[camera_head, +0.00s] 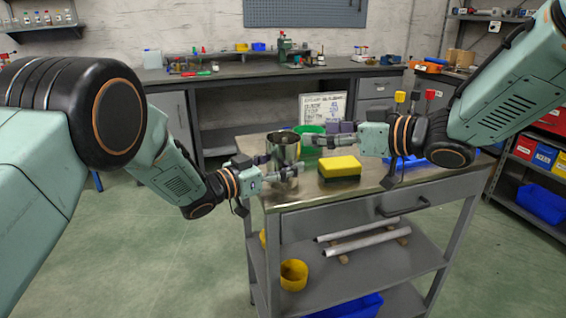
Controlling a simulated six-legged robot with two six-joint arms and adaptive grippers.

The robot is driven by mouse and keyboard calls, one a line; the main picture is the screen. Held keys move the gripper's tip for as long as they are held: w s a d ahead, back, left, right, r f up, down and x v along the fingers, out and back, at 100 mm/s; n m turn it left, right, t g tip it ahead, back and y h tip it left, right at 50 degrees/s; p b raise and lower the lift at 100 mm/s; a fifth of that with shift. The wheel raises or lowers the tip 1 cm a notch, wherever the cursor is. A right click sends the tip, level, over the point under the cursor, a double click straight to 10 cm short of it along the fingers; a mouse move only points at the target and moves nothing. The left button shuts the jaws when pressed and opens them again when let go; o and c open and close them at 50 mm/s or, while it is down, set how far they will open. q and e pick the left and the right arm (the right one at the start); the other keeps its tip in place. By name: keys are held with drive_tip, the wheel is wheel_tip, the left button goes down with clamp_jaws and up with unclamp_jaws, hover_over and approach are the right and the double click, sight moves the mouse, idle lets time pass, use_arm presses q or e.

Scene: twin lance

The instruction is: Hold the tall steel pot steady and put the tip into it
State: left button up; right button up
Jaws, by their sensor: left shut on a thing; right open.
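The tall steel pot (284,148) stands upright near the left end of the metal cart top, its dark mouth open upward. My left gripper (281,169) comes in from the left and is shut on the pot's side, with a finger across its lower front. My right gripper (318,139) comes in from the right, open, just right of the pot near its rim height. I see nothing between its fingers. I cannot make out the tip in this view.
A yellow sponge-like block (340,166) lies on the cart (290,198) right of the pot. A green container (311,130) and a written sign (323,107) are behind. Blue items (408,162) lie under my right arm. Pipes (362,241) and a yellow cup (293,275) are below.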

use_arm(q)
drive_tip(key=o, duration=1.3)
drive_tip(key=shift+f, duration=0.1)
drive_tip(key=v, duration=1.2)
drive_tip(key=shift+w, duration=0.1)
